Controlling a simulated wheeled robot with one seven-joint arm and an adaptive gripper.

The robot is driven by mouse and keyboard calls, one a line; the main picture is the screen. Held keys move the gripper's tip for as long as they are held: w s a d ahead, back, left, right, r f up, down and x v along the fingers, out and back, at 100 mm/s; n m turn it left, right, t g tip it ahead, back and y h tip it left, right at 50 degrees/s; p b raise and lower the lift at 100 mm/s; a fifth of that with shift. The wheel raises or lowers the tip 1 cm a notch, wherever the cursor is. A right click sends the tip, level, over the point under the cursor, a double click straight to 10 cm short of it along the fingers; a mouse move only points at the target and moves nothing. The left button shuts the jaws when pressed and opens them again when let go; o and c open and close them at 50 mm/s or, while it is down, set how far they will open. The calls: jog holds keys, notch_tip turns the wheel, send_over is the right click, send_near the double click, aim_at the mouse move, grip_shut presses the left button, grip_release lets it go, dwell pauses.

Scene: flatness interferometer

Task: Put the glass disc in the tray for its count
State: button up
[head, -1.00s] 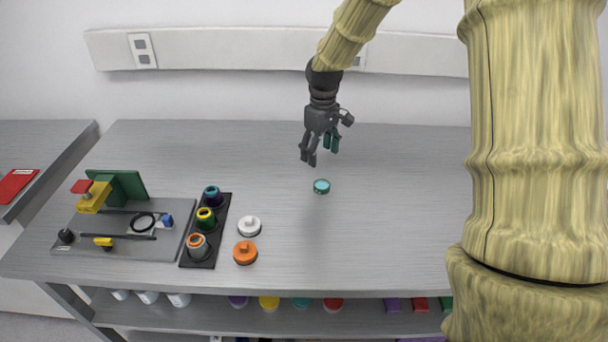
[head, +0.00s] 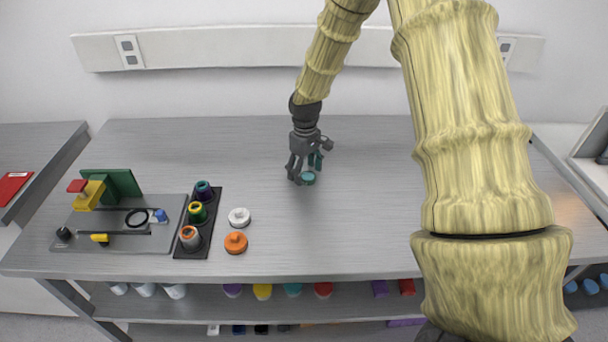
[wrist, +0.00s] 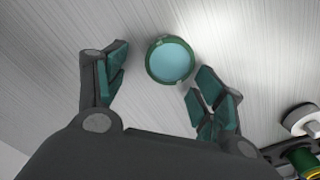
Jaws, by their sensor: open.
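A small round teal piece (head: 308,178) with a pale blue face lies alone on the grey bench. In the wrist view it is a pale blue disc with a dark green rim (wrist: 170,61); I cannot tell whether it is the glass disc. My gripper (head: 305,174) is open and low over it, pointing down. In the wrist view the gripper's (wrist: 163,80) green-padded fingers are on either side of it, with gaps. A black ring (head: 128,219) lies on the grey base plate (head: 80,240) at left. I cannot identify a count tray.
A black rack (head: 187,252) holds three cups with coloured rims. White (head: 239,217) and orange (head: 236,242) knobbed pieces sit beside it. A green upright panel (head: 122,183) stands on the plate. The bench right of my gripper is clear. Shelves below hold several coloured items.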

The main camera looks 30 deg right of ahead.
aim_at(311, 179)
jog(key=shift+s, duration=0.7)
jog(key=shift+s+r, duration=0.3)
jog(key=shift+s, duration=0.25)
jog(key=shift+s+r, duration=0.25)
jog(key=shift+s, duration=0.25)
jog(key=shift+c, duration=0.2)
jog(key=shift+w+f, duration=0.7)
jog(key=shift+w, duration=0.3)
jog(key=c, duration=0.7)
jog(key=shift+w, duration=0.1)
jog(key=c, duration=0.3)
jog(key=shift+c, duration=0.8)
jog(key=shift+s+r, duration=0.3)
jog(key=shift+s, duration=0.2)
jog(key=shift+w+f, duration=0.1)
jog(key=shift+w, duration=0.25)
jog(key=shift+r, duration=0.2)
notch_tip(311, 179, up, 3)
jog(key=shift+s+f+b, duration=0.1)
jog(key=shift+s+b, duration=0.05)
jog(key=shift+b, duration=0.6)
jog(key=s+a+b, duration=0.1)
jog(key=s, duration=0.4)
jog(key=s+a+r+b, duration=0.1)
jog(key=s, duration=0.4)
jog(key=s+a+b, duration=0.1)
jog(key=s, duration=0.4)
jog(key=shift+r+b, duration=0.35)
jog(key=shift+s, duration=0.35)
